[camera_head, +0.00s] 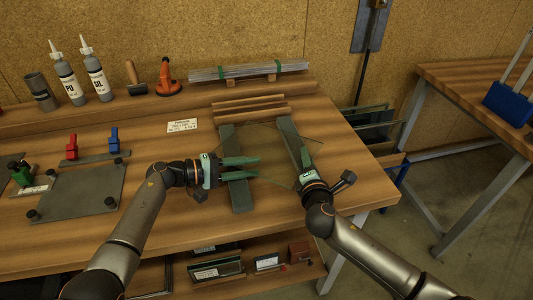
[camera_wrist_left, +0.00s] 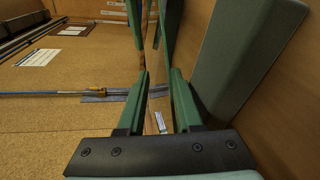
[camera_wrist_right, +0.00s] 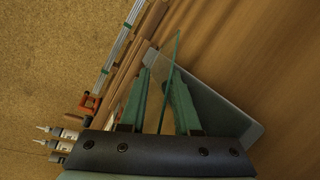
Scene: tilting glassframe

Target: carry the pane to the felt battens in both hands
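The clear glass pane (camera_head: 272,150) is faint in the head view, lying at or just above the two dark green felt battens, the left one (camera_head: 240,196) and the right one (camera_head: 288,130). I cannot tell if it touches them. My left gripper (camera_head: 258,168) is open over the left batten; the left wrist view shows a thin pane edge between its spread fingers. My right gripper (camera_head: 306,158) is at the pane's right side, by the right batten. In the right wrist view its fingers are apart, with the green pane edge (camera_wrist_right: 173,60) between them.
Wooden slats (camera_head: 248,105) and a bundle of glass strips (camera_head: 250,70) lie behind the battens. A label card (camera_head: 182,125) and a dark plate fixture (camera_head: 78,190) are to the left. Bottles (camera_head: 67,75) stand at the back. The bench's right edge is close to my right arm.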

